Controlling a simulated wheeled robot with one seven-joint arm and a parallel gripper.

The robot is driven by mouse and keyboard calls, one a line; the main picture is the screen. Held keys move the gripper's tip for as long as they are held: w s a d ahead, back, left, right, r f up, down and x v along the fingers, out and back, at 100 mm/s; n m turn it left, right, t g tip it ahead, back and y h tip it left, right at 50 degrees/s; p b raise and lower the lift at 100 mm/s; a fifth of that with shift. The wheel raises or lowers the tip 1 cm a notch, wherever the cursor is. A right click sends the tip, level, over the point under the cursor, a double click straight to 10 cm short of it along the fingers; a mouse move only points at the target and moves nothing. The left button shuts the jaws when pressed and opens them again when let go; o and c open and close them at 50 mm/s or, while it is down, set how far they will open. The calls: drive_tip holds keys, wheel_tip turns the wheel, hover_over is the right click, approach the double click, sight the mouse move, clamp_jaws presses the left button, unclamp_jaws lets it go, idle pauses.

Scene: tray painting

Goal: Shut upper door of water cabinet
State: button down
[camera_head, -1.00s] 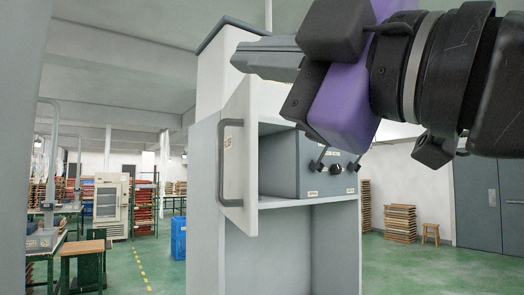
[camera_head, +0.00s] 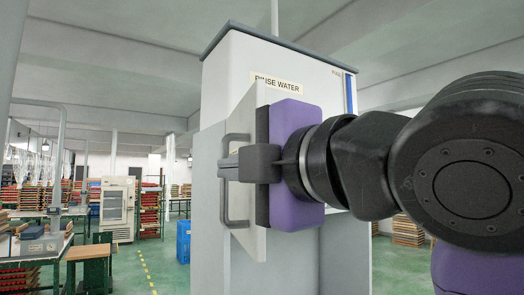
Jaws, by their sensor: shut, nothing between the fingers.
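The grey-white water cabinet (camera_head: 218,88) stands at the centre, with a "RINSE WATER" label (camera_head: 277,84) near its top. Its white upper door (camera_head: 246,240) stands open, swung out towards me on the left side and seen at a steep angle. A grey bar handle (camera_head: 225,207) is on the door's left face. My gripper (camera_head: 227,164) is shut and empty, pointing left across the door at the height of the handle's upper half. It overlaps the handle in the picture; I cannot tell whether it touches handle or door. My wrist and arm hide the compartment behind.
Workbenches with a wooden stool (camera_head: 88,250) stand at the far left. A white appliance (camera_head: 117,208), a blue crate (camera_head: 184,241) and shelves are in the background. Stacked boards (camera_head: 407,231) stand at the right. Green floor left of the cabinet is clear.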

drive_tip(key=shift+w+d+p, duration=1)
drive_tip(key=shift+w+d, duration=0.3)
drive_tip(key=shift+w, duration=0.1)
